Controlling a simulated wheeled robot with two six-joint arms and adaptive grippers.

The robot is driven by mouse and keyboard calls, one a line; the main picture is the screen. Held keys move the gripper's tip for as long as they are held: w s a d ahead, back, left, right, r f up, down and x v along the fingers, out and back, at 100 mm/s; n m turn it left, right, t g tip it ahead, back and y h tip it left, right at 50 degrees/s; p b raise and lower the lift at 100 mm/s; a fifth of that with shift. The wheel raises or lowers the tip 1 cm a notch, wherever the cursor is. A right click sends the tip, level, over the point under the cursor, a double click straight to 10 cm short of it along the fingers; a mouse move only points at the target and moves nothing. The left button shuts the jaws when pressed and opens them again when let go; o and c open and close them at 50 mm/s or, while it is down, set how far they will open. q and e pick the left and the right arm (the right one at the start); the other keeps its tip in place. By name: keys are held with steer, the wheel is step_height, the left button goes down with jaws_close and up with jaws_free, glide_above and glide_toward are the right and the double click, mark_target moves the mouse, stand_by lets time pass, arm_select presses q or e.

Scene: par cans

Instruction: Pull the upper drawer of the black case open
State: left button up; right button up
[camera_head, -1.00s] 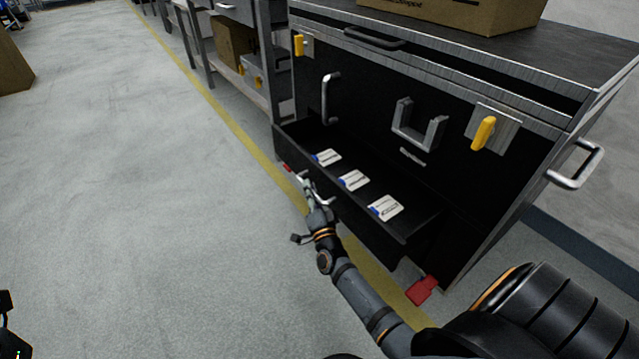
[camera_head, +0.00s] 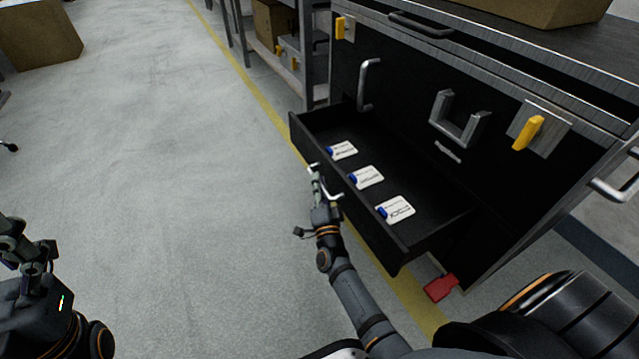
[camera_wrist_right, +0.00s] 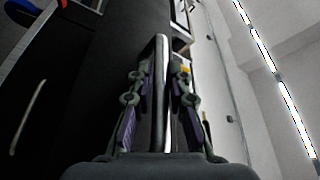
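The black case (camera_head: 405,100) stands at the right in the head view. A black drawer (camera_head: 425,215) sticks far out of its front, and its inside shows. My right gripper (camera_head: 322,180) is at the drawer's front. In the right wrist view its fingers (camera_wrist_right: 160,100) lie on both sides of a silver handle bar (camera_wrist_right: 161,60), shut on it. The far side of the handle is hidden in the head view. My left gripper (camera_head: 28,250) is at the lower left, away from the case, empty and apparently open.
Three white and blue cards (camera_head: 367,176) lie in the drawer. Yellow latches (camera_head: 528,132) and a U-shaped bracket (camera_head: 459,122) are on the case. A red piece (camera_head: 440,288) is low beside it. A cardboard box (camera_head: 40,35) stands back left. The floor (camera_head: 180,190) left is clear.

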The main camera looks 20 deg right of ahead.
steer(key=shift+o, duration=1.4)
steer(key=v, duration=0.7)
steer(key=shift+s, duration=0.25)
